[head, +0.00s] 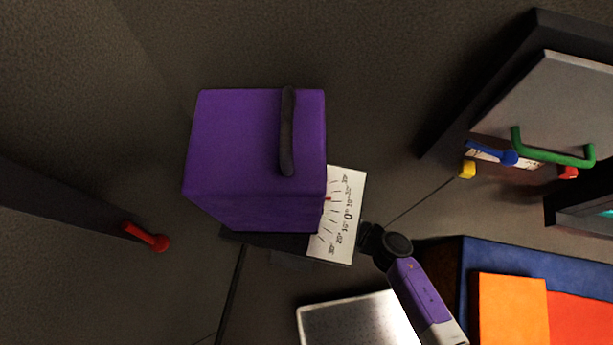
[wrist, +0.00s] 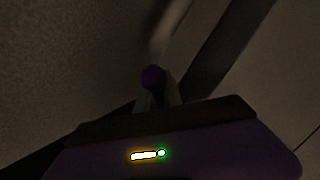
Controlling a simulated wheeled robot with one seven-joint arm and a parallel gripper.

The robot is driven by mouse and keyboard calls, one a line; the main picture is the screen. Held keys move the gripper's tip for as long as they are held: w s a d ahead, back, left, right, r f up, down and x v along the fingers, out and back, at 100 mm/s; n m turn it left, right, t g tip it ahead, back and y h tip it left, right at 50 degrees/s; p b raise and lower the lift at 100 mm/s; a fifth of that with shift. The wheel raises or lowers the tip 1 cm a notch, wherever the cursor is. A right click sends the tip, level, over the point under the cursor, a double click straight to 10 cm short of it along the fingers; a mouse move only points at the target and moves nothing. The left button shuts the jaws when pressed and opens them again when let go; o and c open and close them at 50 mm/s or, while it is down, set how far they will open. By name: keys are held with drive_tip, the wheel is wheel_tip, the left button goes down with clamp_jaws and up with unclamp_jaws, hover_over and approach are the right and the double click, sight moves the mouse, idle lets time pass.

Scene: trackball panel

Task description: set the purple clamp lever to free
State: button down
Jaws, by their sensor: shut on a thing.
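In the wrist view a round purple knob (wrist: 153,77), which I take to be the end of the purple clamp lever, sits between the fingertips of my gripper (wrist: 155,92). My gripper is shut on it. The rest of the lever is too dark to make out, so its setting cannot be told. In the head view the dark end of my arm (head: 388,243) is just right of a white angle scale (head: 345,215). A large purple block (head: 240,135) with a dark bar handle (head: 287,130) stands left of the scale. The lever is not discernible there.
A red-tipped lever (head: 146,236) is at the left. A grey panel (head: 560,100) with a green handle (head: 552,157) and small blue, yellow and red parts is at the upper right. A silver tray (head: 355,320) and orange panel (head: 512,310) lie below.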

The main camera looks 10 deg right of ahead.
drive_tip(key=shift+s+f, duration=0.1)
idle(0.3)
drive_tip(key=c, duration=1.5)
unclamp_jaws()
drive_tip(key=shift+a, duration=0.1)
drive_tip(key=shift+f+b, duration=0.1)
drive_tip(key=shift+b, duration=0.35)
